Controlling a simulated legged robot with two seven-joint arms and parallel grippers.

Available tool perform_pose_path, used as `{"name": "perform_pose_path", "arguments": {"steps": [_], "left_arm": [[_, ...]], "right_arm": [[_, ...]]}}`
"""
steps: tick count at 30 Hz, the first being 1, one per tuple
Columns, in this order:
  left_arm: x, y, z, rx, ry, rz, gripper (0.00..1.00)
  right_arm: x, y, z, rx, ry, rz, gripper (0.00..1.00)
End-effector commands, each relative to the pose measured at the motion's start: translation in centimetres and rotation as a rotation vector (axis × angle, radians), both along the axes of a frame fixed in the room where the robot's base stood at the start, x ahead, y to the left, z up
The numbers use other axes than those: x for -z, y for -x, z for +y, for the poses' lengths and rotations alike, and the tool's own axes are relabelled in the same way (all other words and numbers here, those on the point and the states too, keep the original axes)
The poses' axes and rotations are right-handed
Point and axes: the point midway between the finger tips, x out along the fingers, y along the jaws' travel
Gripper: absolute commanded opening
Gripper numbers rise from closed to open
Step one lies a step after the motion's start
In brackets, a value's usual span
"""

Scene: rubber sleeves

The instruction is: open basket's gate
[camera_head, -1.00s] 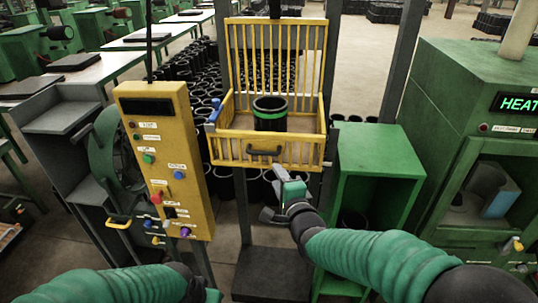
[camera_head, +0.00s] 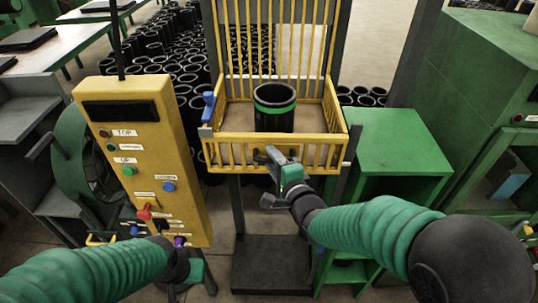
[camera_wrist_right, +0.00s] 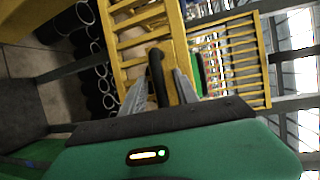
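The yellow basket (camera_head: 334,117) stands ahead with its low front gate (camera_head: 226,151) upright. A black sleeve with a green band (camera_head: 274,108) stands inside. My right gripper (camera_head: 266,159) is at the gate's middle and covers most of the dark handle in the head view. In the right wrist view, the handle (camera_wrist_right: 157,72) lies between my two spread fingers, with a gap visible on at least one side.
A yellow control box (camera_head: 140,165) with labelled buttons stands left of the basket. A green shelf stand (camera_head: 400,140) and a green machine (camera_head: 490,80) are on the right. Many black sleeves (camera_head: 185,75) stand on the floor behind.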

Motion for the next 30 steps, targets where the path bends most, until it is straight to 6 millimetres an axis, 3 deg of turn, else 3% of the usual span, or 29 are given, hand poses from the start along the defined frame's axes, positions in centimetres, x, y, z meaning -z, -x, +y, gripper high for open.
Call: {"name": "perform_pose_path", "arguments": {"steps": [3, 12, 30], "left_arm": [[0.01, 0.01, 0.0, 0.0, 0.0, 0.0, 0.0], [0.01, -0.01, 0.0, 0.0, 0.0, 0.0, 0.0], [0.01, -0.01, 0.0, 0.0, 0.0, 0.0, 0.0]], "right_arm": [[0.1, -0.14, -0.08, 0.001, 0.0, 0.002, 0.36], [0.13, -0.12, -0.13, 0.003, 0.001, 0.003, 0.0], [0.2, -0.04, -0.14, 0.003, 0.002, 0.005, 0.0]]}}
